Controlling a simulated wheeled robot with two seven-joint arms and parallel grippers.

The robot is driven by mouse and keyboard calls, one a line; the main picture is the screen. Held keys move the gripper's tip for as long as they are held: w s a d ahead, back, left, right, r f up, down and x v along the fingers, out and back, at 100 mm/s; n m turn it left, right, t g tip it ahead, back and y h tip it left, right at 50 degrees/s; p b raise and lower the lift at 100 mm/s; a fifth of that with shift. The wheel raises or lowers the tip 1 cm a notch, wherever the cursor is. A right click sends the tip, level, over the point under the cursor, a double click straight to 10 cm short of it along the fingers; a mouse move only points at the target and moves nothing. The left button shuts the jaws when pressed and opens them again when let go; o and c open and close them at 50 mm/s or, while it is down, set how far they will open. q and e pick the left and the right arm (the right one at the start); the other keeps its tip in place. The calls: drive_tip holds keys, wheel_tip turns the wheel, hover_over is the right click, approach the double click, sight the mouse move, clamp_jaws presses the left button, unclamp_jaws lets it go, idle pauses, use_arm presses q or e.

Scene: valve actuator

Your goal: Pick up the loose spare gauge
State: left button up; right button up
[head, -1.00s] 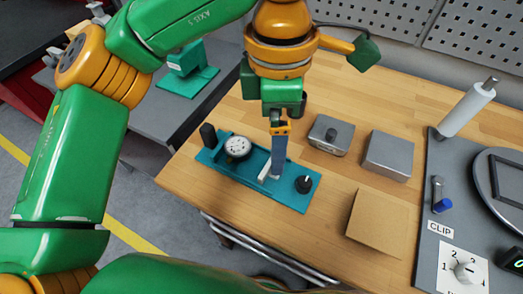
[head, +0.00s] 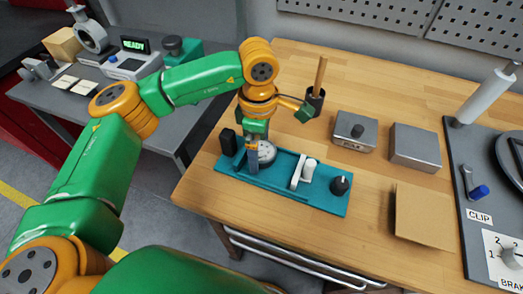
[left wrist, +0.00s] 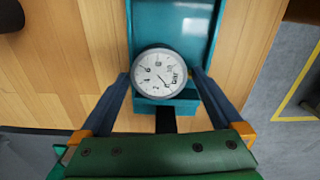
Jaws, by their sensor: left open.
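The loose gauge (head: 267,152), with a round white dial and dark rim, sits at the left end of a teal tray (head: 322,204) on the wooden bench. My left gripper (head: 253,168) points down at the gauge and partly hides it in the head view. In the left wrist view the dial (left wrist: 159,73) faces the camera. The open blue-grey fingers of my left gripper (left wrist: 161,76) stand on either side of it. Whether they touch its rim I cannot tell. My right gripper is not in view.
A white part (head: 304,173) and a black knob (head: 340,185) sit farther right on the tray.

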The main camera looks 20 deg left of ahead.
use_arm(q)
drive_tip(key=shift+s+f, duration=0.15)
clamp_jaws()
